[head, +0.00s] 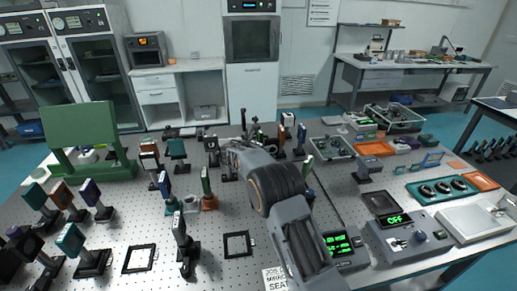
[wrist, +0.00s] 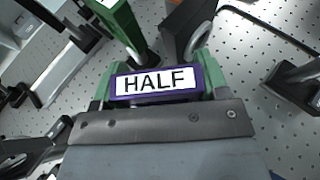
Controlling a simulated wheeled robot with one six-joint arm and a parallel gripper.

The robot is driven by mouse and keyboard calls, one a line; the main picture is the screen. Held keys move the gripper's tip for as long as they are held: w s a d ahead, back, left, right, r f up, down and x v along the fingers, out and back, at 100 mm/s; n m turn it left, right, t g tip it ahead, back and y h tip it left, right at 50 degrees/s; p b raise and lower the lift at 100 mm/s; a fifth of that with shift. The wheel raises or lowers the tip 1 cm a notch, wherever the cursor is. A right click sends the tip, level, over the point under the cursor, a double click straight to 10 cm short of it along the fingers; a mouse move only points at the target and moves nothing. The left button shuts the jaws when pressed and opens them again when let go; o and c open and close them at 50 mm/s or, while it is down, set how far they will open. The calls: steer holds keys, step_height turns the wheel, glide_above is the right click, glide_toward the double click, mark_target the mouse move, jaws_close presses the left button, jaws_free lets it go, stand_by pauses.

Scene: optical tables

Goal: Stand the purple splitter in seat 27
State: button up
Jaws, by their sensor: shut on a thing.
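In the wrist view, my gripper (wrist: 155,88) is shut on the purple splitter (wrist: 112,88), a purple-edged piece with a white label reading HALF. Green parts show on both sides of it. In the head view, my own arm covers the gripper and the held piece. Two empty black square frames, one at the front left (head: 124,262) and one near the middle (head: 225,246), lie on the perforated table. Their seat numbers cannot be read, so I cannot tell which is seat 27. A card reading SEAT (head: 277,279) lies at the front edge, partly cut off.
Several upright mounts stand on the left, including a purple plate (head: 90,191) and a teal one (head: 70,238). Mounts crowd around my arm. A green post (wrist: 118,22) rises close to the held piece. Boxes with displays (head: 396,230) stand at right.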

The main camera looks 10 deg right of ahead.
steer(key=o, duration=1.2)
steer(key=shift+f, duration=0.2)
steer(key=o, duration=0.4)
steer(key=shift+r, duration=0.1)
